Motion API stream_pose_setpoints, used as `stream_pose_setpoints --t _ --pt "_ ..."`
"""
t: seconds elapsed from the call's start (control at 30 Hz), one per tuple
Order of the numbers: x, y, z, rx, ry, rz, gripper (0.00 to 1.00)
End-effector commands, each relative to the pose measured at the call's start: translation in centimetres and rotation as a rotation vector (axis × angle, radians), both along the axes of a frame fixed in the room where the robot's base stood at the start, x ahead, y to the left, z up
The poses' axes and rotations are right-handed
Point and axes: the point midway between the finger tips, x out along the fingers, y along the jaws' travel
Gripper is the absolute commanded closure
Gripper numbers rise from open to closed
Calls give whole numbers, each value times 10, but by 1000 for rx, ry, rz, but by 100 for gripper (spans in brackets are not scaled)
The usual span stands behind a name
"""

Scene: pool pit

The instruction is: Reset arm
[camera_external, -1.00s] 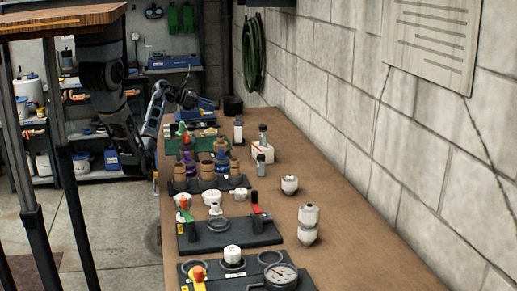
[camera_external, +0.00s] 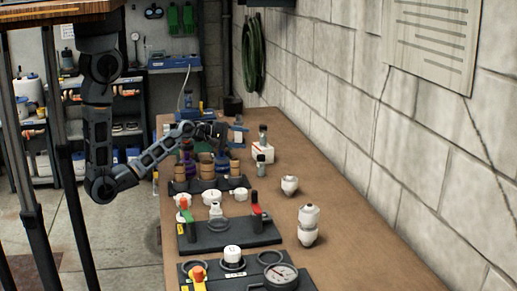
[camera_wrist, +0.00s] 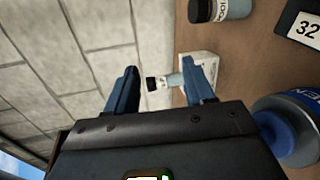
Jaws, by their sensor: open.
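My gripper (camera_wrist: 160,92) is open in the wrist view, its two blue fingers spread apart with nothing held between them. Beyond the fingertips, a small bottle with a black cap (camera_wrist: 157,83) and a white block (camera_wrist: 197,68) show against the wall and bench. The fingers are small and partly blurred there.
The brown bench (camera_external: 345,240) runs along a block wall (camera_external: 430,150). Black racks with valves (camera_external: 230,233) and a gauge (camera_external: 281,277) fill its near left. White fittings (camera_external: 308,225) stand to the right. In the wrist view, a capped jar (camera_wrist: 225,9) and a blue-lidded container (camera_wrist: 290,130) are close by.

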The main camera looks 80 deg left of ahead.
Motion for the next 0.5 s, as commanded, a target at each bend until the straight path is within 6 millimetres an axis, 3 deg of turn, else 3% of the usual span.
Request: stream_pose_setpoints --t 0.03,0.13,0.37,0.5 --pt "-8 -33 4 117 -17 -49 47" --pt "-30 -81 12 372 -67 -116 47" --pt "-95 -144 20 824 -144 -202 47" --pt "-145 -175 33 1115 -206 -251 47"
